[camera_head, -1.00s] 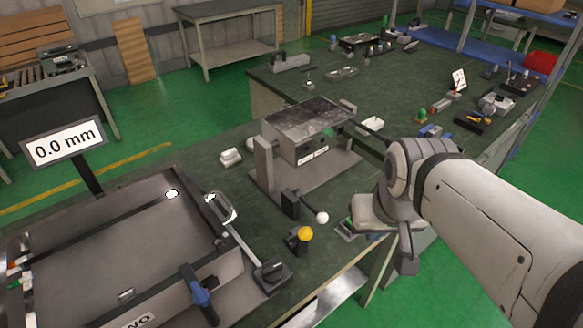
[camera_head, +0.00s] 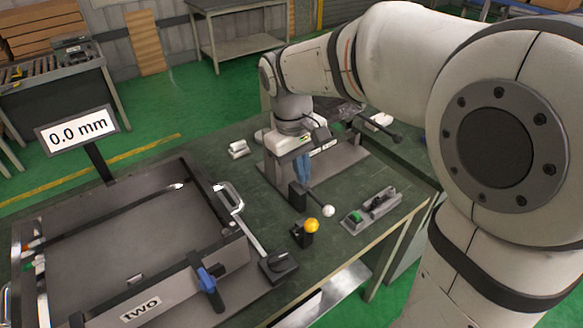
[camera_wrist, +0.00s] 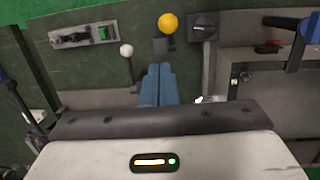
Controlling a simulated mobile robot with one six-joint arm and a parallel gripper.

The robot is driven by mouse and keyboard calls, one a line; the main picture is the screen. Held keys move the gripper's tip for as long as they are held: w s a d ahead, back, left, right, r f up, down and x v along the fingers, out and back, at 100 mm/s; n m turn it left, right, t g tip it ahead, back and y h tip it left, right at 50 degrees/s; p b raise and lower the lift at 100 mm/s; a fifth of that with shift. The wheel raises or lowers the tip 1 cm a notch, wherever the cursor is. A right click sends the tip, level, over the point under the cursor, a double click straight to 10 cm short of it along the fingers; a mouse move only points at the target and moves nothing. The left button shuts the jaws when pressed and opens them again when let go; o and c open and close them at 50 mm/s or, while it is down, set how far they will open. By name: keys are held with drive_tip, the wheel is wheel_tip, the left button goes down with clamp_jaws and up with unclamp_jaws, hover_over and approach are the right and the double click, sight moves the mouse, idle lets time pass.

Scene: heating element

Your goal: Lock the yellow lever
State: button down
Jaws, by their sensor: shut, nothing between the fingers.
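The yellow lever is a yellow ball knob (camera_head: 312,225) on a small black base (camera_head: 301,236) near the front edge of the green workbench. In the wrist view the yellow knob (camera_wrist: 168,23) is at the top centre, beyond the fingertips. My gripper (camera_head: 303,179) is shut and empty, with its blue fingers pointing down, behind the yellow knob and close to the white-knobbed lever (camera_head: 328,211). The fingers (camera_wrist: 159,68) also show in the wrist view, pressed together. A gap separates them from the yellow knob.
The white knob (camera_wrist: 126,50) stands left of my fingers in the wrist view. A black rotary switch (camera_head: 279,264) sits beside the yellow lever's base. The metal frame with a blue handle (camera_head: 207,279) fills the left. A small box with a green button (camera_head: 356,215) lies to the right.

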drive_tip(key=w+a+f+n+h, duration=0.1)
drive_tip(key=w+a+n, duration=0.1)
drive_tip(key=a, duration=0.4)
drive_tip(key=shift+w+f+g, duration=0.35)
drive_tip(key=shift+f+g, duration=0.05)
drive_tip(key=s+d+p+x, duration=0.2)
drive_tip(key=x, duration=1)
drive_tip(key=shift+d+p, duration=0.2)
drive_tip(key=shift+p, duration=0.1)
drive_tip(key=shift+s, duration=0.15)
